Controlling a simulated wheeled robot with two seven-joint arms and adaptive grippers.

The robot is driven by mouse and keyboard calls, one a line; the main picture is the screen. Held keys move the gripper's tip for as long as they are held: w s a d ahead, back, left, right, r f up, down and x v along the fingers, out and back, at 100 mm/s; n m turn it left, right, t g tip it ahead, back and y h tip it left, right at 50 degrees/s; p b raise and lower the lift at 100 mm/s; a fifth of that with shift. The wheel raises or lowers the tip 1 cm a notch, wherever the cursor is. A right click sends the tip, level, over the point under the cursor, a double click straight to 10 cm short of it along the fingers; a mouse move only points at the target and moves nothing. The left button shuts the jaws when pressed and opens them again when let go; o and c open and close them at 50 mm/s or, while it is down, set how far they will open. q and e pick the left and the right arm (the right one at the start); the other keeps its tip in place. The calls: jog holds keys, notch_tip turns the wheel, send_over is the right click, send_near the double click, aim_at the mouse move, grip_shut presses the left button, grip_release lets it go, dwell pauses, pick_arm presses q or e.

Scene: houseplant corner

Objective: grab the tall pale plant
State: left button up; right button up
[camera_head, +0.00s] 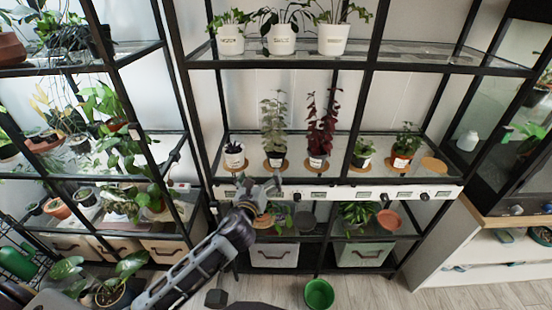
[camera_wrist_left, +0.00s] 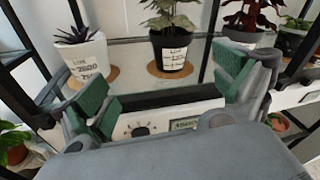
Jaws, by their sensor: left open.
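The tall pale plant (camera_head: 273,121) stands upright on the middle shelf, in a black and white pot on a round cork mat (camera_head: 267,165). In the left wrist view its pot (camera_wrist_left: 171,52) shows ahead between the fingers, with the top of the plant cut off. My left gripper (camera_head: 259,184) is open and empty, in front of the shelf edge and a little below and left of the pot. Its green-padded fingers (camera_wrist_left: 165,84) are apart and do not touch the pot. My right gripper is not in view.
A small dark spiky plant (camera_head: 233,154) stands left of the pale plant, and a tall dark red plant (camera_head: 320,125) stands close on its right. A white strip with labels and knobs (camera_head: 340,194) runs along the shelf's front. Black shelf posts flank the opening.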

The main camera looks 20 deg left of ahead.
pick_arm(q)
jog(key=r+m, duration=0.1)
jog(key=m, duration=0.1)
jog(key=w+d+r+m+t+h, duration=0.1)
jog(key=m, duration=0.1)
jog(key=shift+w+d, duration=0.1)
jog(key=shift+d, duration=0.05)
send_near(276, 152)
jog(key=shift+w+r, duration=0.35)
jog(key=shift+w, duration=0.35)
jog(key=shift+w+r, duration=0.3)
jog(key=shift+w, duration=0.4)
jog(key=shift+w+r, duration=0.35)
jog(key=shift+w, duration=0.55)
jog(key=shift+w, duration=0.1)
jog(key=shift+w+f, duration=0.1)
jog(key=shift+w, duration=1.15)
jog(key=shift+w+f, duration=0.15)
jog(key=shift+w, duration=1.1)
jog(key=c, duration=1.2)
